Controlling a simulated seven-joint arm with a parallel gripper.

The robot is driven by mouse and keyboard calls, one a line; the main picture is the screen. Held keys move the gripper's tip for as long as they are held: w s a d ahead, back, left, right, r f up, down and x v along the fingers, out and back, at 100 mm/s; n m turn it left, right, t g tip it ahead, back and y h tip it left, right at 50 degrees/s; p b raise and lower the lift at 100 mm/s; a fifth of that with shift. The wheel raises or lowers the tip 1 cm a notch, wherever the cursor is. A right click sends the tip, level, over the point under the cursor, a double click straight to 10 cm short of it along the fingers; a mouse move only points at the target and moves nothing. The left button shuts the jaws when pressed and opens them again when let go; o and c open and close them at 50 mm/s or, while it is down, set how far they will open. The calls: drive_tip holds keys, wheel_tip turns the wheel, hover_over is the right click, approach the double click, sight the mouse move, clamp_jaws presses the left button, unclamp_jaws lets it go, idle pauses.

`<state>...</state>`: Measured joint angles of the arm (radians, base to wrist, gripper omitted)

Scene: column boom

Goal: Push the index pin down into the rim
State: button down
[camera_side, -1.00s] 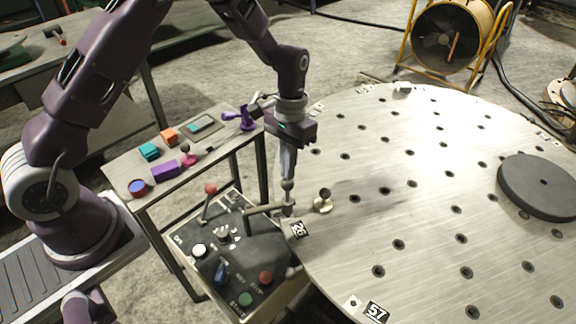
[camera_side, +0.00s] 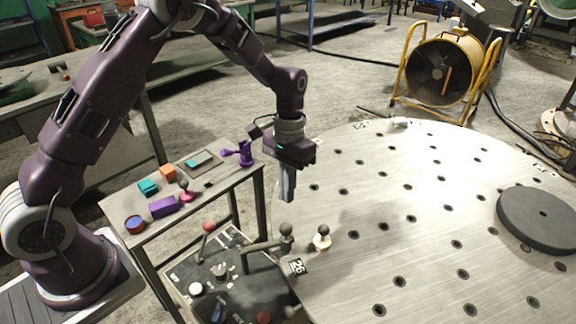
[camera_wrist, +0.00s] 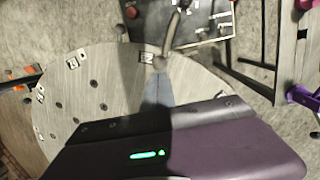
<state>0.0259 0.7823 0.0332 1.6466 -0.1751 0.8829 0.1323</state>
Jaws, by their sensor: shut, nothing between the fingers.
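The index pin (camera_side: 286,230) has a dark ball knob. It stands upright in the end of a bracket arm (camera_side: 262,245) over the disc's near rim, beside the "26" plate (camera_side: 296,267). Its knob sits low, close above the bracket end; its lower end is hidden. My gripper (camera_side: 288,198) is shut and empty, pointing down above the knob with a visible gap. In the wrist view my fingers (camera_wrist: 157,92) point toward the bracket end (camera_wrist: 160,63) at the rim of the large round metal disc (camera_wrist: 100,75).
A second ball-topped knob on a cream base (camera_side: 322,243) stands on the disc just right of the pin. A control panel (camera_side: 240,275) with levers and buttons lies left of the rim. A side table (camera_side: 215,190) holds small coloured parts. A dark round plate (camera_side: 541,215) lies at right.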

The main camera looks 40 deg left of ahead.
wheel_tip(320, 180, up, 7)
drive_tip(key=w, duration=0.1)
drive_tip(key=shift+a+r, duration=0.2)
drive_tip(key=shift+a, duration=0.2)
drive_tip(key=shift+w, duration=0.1)
drive_tip(key=s+r+t, duration=0.2)
drive_tip(key=s+r, duration=0.4)
drive_tip(key=r, duration=0.4)
drive_tip(key=s+a+r+t, duration=0.1)
drive_tip(key=s+r+t, duration=0.1)
drive_tip(key=s, duration=0.8)
drive_tip(key=s+a+r+t+y, duration=0.1)
drive_tip(key=s+r+t, duration=0.1)
drive_tip(key=s, duration=0.9)
drive_tip(key=shift+t, duration=0.7)
